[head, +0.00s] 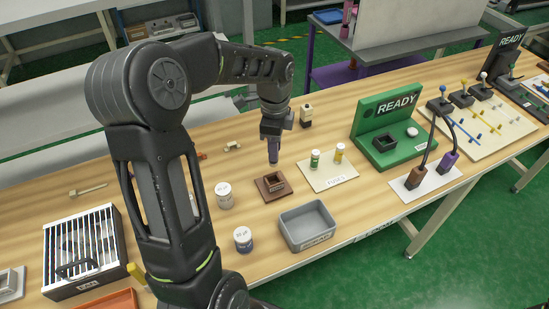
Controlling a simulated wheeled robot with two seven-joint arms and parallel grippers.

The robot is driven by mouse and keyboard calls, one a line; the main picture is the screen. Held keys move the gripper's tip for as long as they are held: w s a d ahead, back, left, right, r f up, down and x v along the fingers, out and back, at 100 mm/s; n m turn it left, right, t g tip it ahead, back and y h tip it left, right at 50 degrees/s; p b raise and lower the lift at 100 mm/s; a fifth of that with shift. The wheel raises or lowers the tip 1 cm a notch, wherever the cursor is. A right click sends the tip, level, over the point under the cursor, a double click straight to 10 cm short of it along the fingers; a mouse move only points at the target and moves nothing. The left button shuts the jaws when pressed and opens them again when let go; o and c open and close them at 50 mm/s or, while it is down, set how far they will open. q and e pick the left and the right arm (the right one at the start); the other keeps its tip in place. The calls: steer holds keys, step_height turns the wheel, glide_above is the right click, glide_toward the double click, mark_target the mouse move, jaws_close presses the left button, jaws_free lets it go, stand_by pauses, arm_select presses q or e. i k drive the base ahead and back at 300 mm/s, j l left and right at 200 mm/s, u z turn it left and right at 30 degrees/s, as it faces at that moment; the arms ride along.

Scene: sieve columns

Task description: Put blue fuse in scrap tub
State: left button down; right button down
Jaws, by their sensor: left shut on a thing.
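My left gripper (272,137) points down over the table and is shut on the blue fuse (273,152), a small bluish-purple cylinder with a pale lower end. The fuse hangs upright above and just behind a brown square holder (273,184); the gap between them is hard to judge. The grey scrap tub (334,233) stands at the front edge, to the right of and nearer than the holder. It looks empty, with a label on its front. My right gripper is not in view.
A white fuse mat (330,181) holds a green fuse (315,158) and a yellow fuse (339,152). Two jars (224,195) (243,239) stand left of the tub. A green READY stand (390,130) is at right. A barred box (82,250) is at left.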

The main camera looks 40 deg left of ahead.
mark_target(307, 230)
steer(key=k+j+z, duration=0.15)
steer(key=z, duration=0.25)
steer(key=k+z, duration=0.35)
steer(key=i+j, duration=0.05)
steer(key=i, duration=0.05)
